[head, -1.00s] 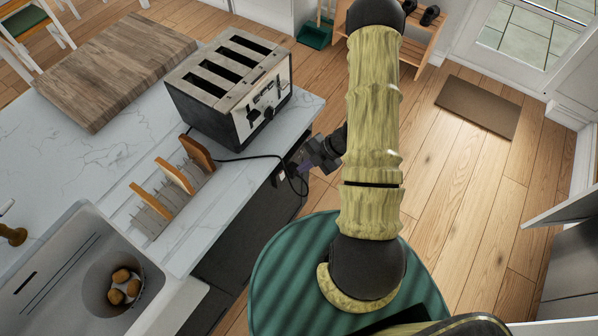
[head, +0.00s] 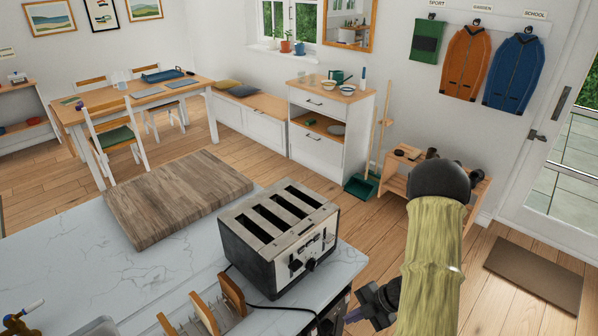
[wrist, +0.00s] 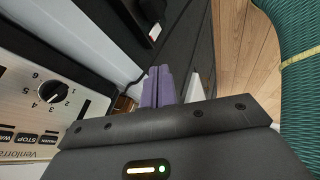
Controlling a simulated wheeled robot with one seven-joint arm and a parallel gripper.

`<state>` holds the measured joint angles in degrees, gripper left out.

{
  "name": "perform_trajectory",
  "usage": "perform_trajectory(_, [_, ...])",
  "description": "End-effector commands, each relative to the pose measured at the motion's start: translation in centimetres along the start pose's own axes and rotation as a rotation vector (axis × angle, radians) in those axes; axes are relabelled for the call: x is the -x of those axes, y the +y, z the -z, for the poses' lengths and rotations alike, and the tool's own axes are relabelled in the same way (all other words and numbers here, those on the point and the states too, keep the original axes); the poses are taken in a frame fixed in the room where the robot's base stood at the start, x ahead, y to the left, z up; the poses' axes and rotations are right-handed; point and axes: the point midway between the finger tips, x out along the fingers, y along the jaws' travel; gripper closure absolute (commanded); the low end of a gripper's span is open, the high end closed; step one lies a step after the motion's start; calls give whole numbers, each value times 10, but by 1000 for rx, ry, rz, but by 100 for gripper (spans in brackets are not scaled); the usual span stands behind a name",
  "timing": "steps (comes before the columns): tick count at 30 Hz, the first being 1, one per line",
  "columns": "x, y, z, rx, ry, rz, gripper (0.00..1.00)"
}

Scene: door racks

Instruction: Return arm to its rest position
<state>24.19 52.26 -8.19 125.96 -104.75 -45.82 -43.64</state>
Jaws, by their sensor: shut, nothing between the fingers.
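My gripper (head: 358,311) is at the lower middle of the head view, just off the end of the counter and below the toaster. My arm partly covers it. In the wrist view its two purple fingers (wrist: 158,86) are pressed together with nothing between them. My upright arm (head: 431,262) stands to the right of the counter, bent at its dark upper joint.
A four-slot toaster (head: 279,236) stands near the counter end, its black cord (head: 268,308) trailing over the edge. A wooden board (head: 178,194) and toast rack (head: 205,312) share the marble counter (head: 95,245). Open wooden floor (head: 488,285) lies right, with a brown doormat (head: 533,275).

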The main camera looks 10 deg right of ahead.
Motion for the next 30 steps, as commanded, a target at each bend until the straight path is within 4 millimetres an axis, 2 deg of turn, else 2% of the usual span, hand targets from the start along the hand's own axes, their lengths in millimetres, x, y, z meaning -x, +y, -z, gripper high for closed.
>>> perform_trajectory(4, [4, 11, -3, -34, -52, -10, 100])
perform_trajectory(7, [13, 29, -7, -107, -143, -32, 100])
perform_trajectory(12, [40, 66, -12, -322, -355, -105, 100])
perform_trajectory(17, [69, 89, -3, -568, -519, -194, 100])
perform_trajectory(23, [102, 100, 26, -905, -653, -311, 100])
perform_trajectory(30, [128, 89, 85, -1351, -710, -422, 100])
